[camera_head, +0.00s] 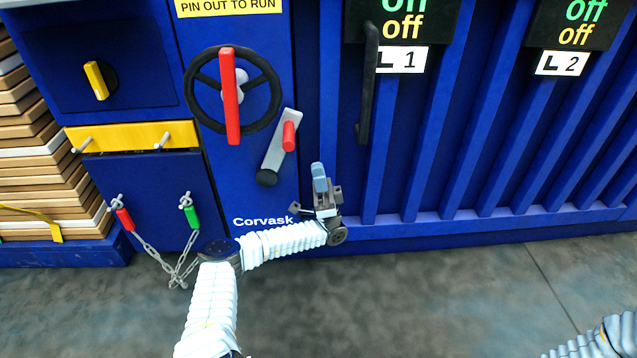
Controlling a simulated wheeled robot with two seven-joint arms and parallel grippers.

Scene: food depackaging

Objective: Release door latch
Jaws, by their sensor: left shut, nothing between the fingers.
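The blue machine front carries a grey lever with a red grip (289,136), tilted, with a dark round pivot at its lower end. Above it is a black handwheel (192,100) with a red bar (231,95) upright across it. To the right is a black vertical door handle (367,85) by the L 1 panel. Which part is the latch I cannot tell. My left gripper (320,172) is shut and empty, pointing up, below and right of the red grip and apart from it. My right gripper is not in view; only part of my right arm shows at the lower right.
A yellow knob (96,80) and a yellow bar (130,136) with two pegs are at the left. Red (124,219) and green (192,216) tagged pins hang with chains below. Stacked cardboard (45,180) stands far left. The floor (430,290) in front is clear.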

